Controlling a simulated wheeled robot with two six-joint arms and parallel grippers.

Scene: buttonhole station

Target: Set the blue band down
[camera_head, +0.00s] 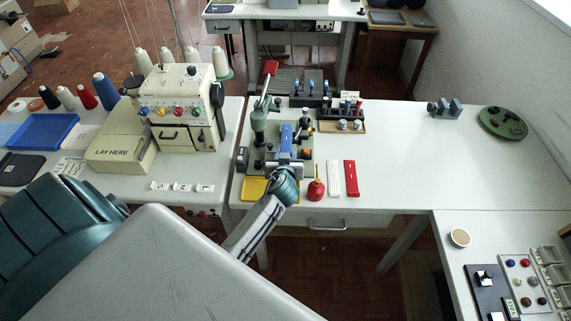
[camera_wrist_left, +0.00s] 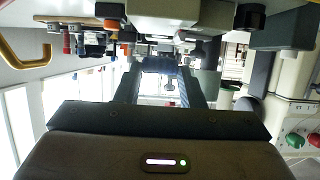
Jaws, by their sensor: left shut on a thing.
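My left gripper (camera_head: 286,150) reaches in over the buttonhole station (camera_head: 262,160) at the centre of the head view. It is shut on the blue band (camera_head: 286,134), which shows as a blue strip at the fingertips. In the left wrist view the blue band (camera_wrist_left: 160,64) lies between the two dark fingers of my left gripper (camera_wrist_left: 160,78). The fingers hide part of the band, and I cannot tell whether it touches the station beneath. My right gripper is not in view.
A red oil can (camera_head: 316,189), a white strip (camera_head: 335,179) and a red strip (camera_head: 351,178) are right of the station. A yellow pad (camera_head: 254,188) is in front. A cream sewing machine (camera_head: 180,110) stands left. The table's right part is mostly clear.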

